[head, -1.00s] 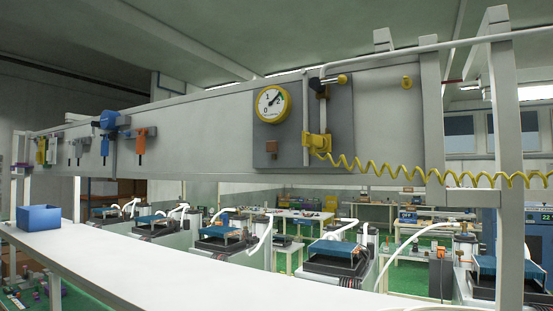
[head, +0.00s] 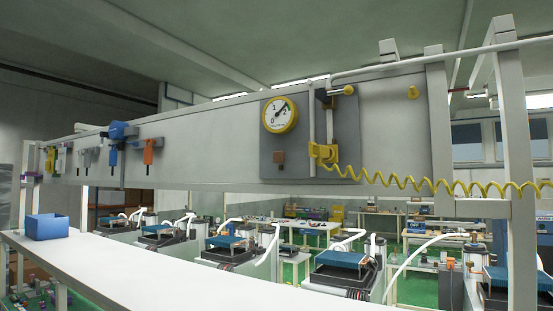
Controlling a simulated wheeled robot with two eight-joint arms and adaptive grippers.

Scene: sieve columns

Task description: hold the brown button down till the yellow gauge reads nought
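The yellow gauge (head: 280,115) is mounted on a grey panel on the long grey beam. Its face shows 0, 1 and 2, and its needle points to the upper right, near the 2 and well away from the 0. Neither of my grippers is in the head view.
A yellow fitting (head: 323,153) with a coiled yellow hose (head: 440,187) sits right of the button. Several tools, including an orange one (head: 149,150), hang at the left. A blue bin (head: 47,227) stands on the mostly clear white table (head: 170,265).

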